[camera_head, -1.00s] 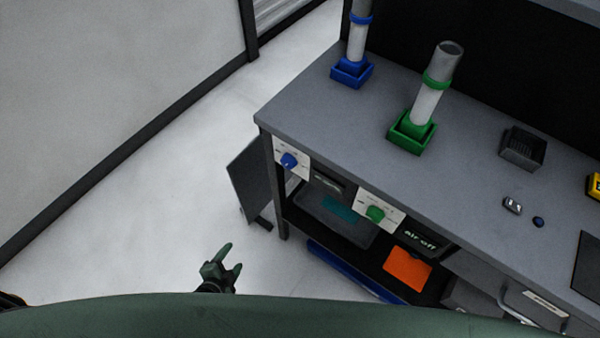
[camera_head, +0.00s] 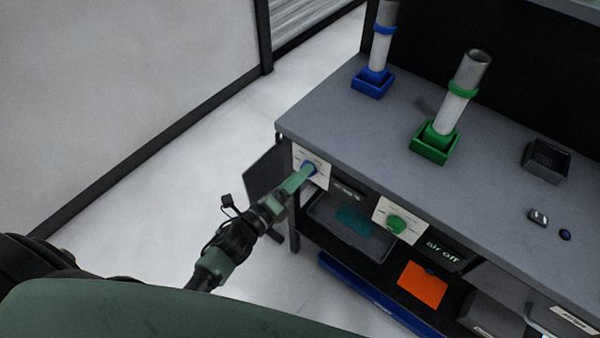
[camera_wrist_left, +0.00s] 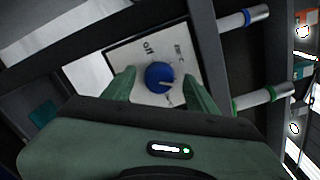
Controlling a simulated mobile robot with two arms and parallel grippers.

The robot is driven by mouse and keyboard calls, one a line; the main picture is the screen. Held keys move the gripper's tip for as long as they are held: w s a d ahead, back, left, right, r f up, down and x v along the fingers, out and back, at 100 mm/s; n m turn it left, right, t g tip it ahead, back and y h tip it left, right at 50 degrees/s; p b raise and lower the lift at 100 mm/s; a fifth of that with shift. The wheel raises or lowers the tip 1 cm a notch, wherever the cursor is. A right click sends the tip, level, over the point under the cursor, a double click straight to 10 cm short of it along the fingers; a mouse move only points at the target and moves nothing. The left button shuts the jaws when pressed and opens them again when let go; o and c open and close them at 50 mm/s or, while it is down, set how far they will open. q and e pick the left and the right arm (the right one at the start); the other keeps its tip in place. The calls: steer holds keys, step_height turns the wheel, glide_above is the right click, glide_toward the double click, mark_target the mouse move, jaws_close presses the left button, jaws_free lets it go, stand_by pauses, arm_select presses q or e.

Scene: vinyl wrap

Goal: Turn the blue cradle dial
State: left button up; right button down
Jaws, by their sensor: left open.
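The blue dial (camera_wrist_left: 159,77) sits on a white plate (camera_wrist_left: 135,50) with markings, one reading "off". In the head view the dial (camera_head: 309,168) is on the bench's front left corner, partly hidden by my left gripper (camera_head: 303,176). My left gripper (camera_wrist_left: 161,85) is open, with one green finger on each side of the dial in the wrist view. I cannot tell whether the fingers touch it. The blue cradle (camera_head: 371,88) stands on the bench top at the back left, with a grey-white tube upright in it. My right gripper is not in view.
A green cradle (camera_head: 434,155) with a tube stands right of the blue one, and a green dial (camera_head: 396,224) is on the bench front below it. A dark tray (camera_head: 546,164) and small items lie farther right. Below is a shelf with an orange sheet (camera_head: 422,285). The floor at left is clear.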

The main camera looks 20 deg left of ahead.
arm_select(q)
steer(key=shift+w+d, duration=0.15)
steer(key=shift+w, duration=0.25)
jaws_close()
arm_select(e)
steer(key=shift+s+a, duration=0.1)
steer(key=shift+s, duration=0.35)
arm_select(q)
steer(key=shift+n, duration=0.3)
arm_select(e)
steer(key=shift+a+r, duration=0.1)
arm_select(q)
steer(key=shift+s+d+f+n+p, duration=0.15)
steer(key=shift+n+p, duration=0.75)
steer(key=shift+n, duration=3)
steer(key=shift+w+f+n+p, duration=0.15)
steer(key=shift+n+p, duration=0.75)
steer(key=shift+n, duration=3)
steer(key=shift+s+d+f+n+p, duration=0.15)
steer(key=shift+n+p, duration=0.75)
steer(key=shift+n, duration=3)
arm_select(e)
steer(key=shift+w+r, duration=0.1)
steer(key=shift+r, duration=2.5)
arm_select(q)
steer(key=shift+a, duration=0.1)
